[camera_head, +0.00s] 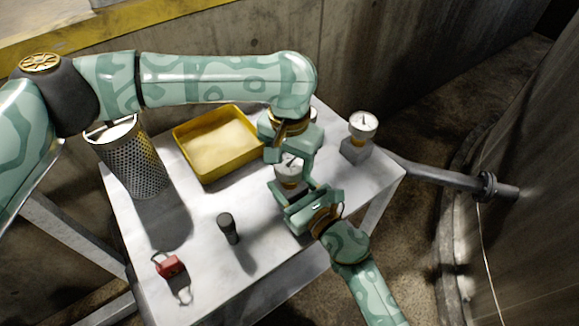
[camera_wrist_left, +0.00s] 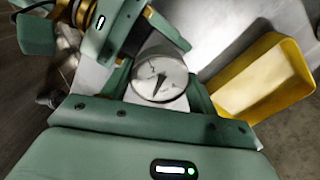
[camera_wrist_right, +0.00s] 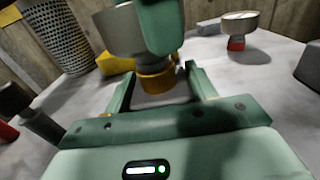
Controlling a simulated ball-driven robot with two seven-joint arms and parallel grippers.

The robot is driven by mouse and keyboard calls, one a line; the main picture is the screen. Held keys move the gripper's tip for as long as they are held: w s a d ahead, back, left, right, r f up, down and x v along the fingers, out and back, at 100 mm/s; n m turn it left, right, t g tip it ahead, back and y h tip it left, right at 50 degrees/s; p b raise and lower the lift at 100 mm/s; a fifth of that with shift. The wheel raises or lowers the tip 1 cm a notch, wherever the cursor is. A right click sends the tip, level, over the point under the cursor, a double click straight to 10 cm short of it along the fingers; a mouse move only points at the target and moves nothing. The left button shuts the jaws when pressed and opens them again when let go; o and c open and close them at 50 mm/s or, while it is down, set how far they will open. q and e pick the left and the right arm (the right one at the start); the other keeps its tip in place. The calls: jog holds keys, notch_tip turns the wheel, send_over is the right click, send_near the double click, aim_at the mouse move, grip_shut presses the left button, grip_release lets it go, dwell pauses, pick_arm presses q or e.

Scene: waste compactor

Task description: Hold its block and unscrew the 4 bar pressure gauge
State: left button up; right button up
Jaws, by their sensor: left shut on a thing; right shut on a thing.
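A pressure gauge (camera_head: 288,171) with a pale round dial stands near the table's middle, partly covered by both grippers. My left gripper (camera_head: 291,160) is shut on this gauge from above; in the left wrist view its dial (camera_wrist_left: 160,78) faces me between the fingers. The dial's numbers are too blurred to read. My right gripper (camera_head: 302,192) is shut low at the gauge's base, on what seems to be its block, mostly hidden by the fingers. In the right wrist view the gauge's grey body (camera_wrist_right: 119,30) sits above a yellow collar (camera_wrist_right: 155,80).
Another gauge (camera_head: 363,124) stands on a grey block (camera_head: 355,150) to the right. A red-collared gauge (camera_wrist_right: 237,42) stands behind. A yellow tray (camera_head: 182,152), perforated basket (camera_head: 135,165), dark cylinder (camera_head: 228,228) and red padlock (camera_head: 170,266) are on the left.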

pick_arm(q)
jog(key=shift+n, duration=0.4)
jog(key=n, duration=0.3)
jog(key=shift+n, duration=0.9)
jog(key=n, duration=0.2)
jog(key=shift+n, duration=1.5)
